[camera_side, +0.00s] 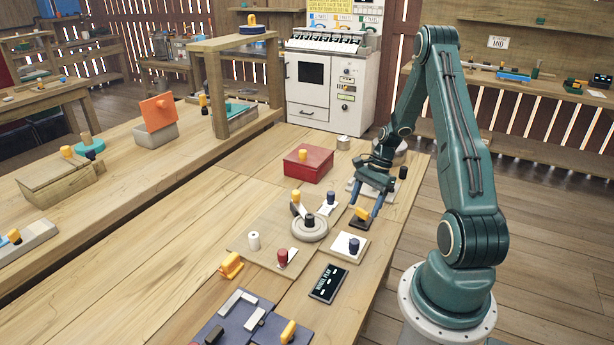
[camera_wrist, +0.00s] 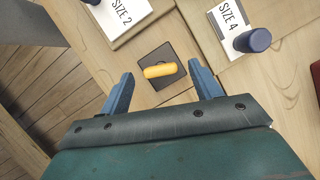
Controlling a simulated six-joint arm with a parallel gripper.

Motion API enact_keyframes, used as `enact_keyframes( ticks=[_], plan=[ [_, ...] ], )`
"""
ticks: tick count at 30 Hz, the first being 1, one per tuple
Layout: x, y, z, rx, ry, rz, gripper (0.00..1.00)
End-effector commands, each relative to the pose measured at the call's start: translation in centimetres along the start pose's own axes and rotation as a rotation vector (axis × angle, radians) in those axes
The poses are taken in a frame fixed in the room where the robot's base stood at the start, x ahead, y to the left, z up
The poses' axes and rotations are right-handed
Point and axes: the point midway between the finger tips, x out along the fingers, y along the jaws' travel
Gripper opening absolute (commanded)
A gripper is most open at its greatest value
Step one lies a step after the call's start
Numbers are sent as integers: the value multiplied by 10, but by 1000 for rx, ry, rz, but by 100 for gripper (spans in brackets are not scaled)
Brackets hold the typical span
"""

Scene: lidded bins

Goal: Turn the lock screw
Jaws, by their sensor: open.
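A yellow bar-shaped knob on a small dark square plate, seemingly the lock screw (camera_wrist: 160,71), sits at the right part of the bench and also shows in the side view (camera_side: 362,213). In the wrist view the bar lies nearly crosswise between the fingers. My gripper (camera_wrist: 161,76) is open and empty, pointing down at it, with one blue finger on each side in the picture. The side view shows my gripper (camera_side: 366,205) just over the plate. No contact with the knob shows, and the exact height gap is hard to tell.
A SIZE 4 card (camera_wrist: 228,20) with a dark blue knob (camera_wrist: 253,40) is close on the right in the wrist view. A SIZE 2 card (camera_wrist: 118,14) is at upper left. A round grey base (camera_side: 309,231) and a red box (camera_side: 308,164) stand nearby.

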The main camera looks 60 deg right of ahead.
Motion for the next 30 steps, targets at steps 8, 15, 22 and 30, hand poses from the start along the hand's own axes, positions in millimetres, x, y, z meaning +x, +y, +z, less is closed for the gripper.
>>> enact_keyframes(
  ticks=[8,15,22,30],
  plan=[
    [-38,0,-1,0,5,-4,64],
    [-74,-1,13,0,5,-4,64],
    [-97,0,23,1,3,-2,64],
    [-104,0,27,0,1,-1,64]
  ],
)
